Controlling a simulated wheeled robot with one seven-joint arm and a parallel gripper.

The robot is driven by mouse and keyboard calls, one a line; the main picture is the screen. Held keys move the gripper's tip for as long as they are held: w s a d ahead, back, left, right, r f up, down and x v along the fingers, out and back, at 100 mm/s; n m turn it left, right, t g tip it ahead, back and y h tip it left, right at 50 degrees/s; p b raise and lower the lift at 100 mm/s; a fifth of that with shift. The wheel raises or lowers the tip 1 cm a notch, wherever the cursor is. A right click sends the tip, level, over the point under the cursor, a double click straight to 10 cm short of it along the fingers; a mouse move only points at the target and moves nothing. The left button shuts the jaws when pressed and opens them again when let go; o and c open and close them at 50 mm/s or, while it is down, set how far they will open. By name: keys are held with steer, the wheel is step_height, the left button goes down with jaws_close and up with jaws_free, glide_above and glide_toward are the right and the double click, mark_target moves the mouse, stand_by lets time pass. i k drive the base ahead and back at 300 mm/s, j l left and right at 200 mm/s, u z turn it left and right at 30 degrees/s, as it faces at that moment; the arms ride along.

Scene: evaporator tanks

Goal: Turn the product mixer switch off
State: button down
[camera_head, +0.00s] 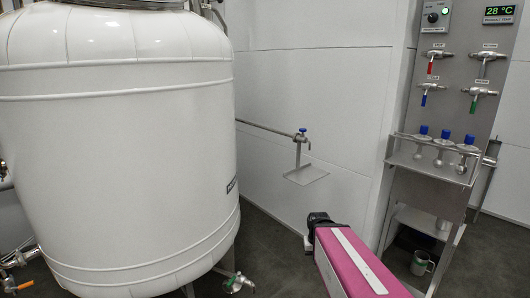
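A small grey control box (435,17) is at the top right, on the upper part of a steel panel. It carries a black rotary knob (433,17) and a lit green lamp (445,11). Its label is too small to read, so I cannot tell for sure that it is the product mixer switch. My pink arm reaches in from the bottom edge. Its black end, which seems to be my gripper (319,219), is low in front of the wall, well below and left of the box and apart from it. Its fingers cannot be made out.
A large white tank (120,150) fills the left side. The steel panel (455,100) also bears a 28 °C display (499,14) and several colored-handled valves. Below them, a rack (430,164) holds blue-capped flasks. A pipe with a blue valve (302,133) juts between tank and panel.

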mark_target(432, 18)
steer(key=z, duration=1.05)
